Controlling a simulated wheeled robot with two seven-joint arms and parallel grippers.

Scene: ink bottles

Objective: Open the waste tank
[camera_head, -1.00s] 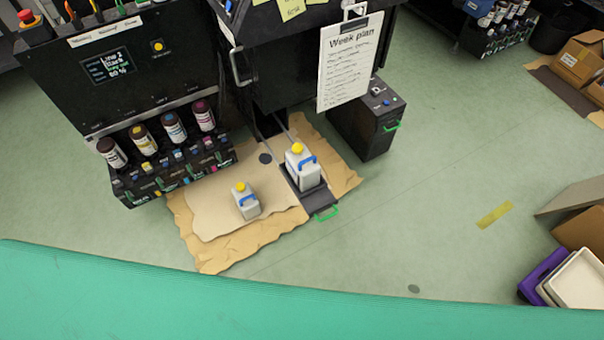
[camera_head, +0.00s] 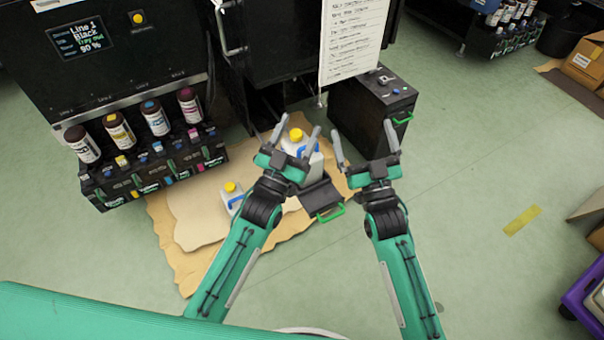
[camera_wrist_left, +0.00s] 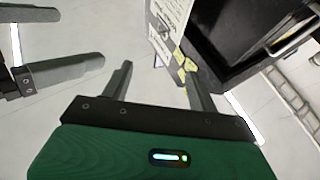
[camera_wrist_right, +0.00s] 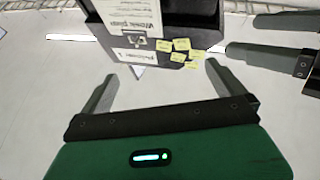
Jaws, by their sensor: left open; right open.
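A white tank (camera_head: 317,168) with a yellow cap (camera_head: 296,134) and a blue handle stands on a pulled-out black tray (camera_head: 320,195) with a green handle (camera_head: 331,212). Its cap appears on. A smaller white tank (camera_head: 232,201), also yellow-capped, stands on the mat to its left. Which one is the waste tank is not marked. My left gripper (camera_head: 300,122) is open; its fingers overlap the tray's tank in the head view, and contact cannot be told. My right gripper (camera_head: 362,128) is open and empty, right of that tank. Neither wrist view shows the tanks.
A torn brown mat (camera_head: 175,255) lies under the tray. A bottle rack (camera_head: 150,180) stands left, below the black machine (camera_head: 150,62). A black box (camera_head: 370,108) with a green handle stands behind my right gripper. A paper sheet (camera_head: 352,40) hangs above.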

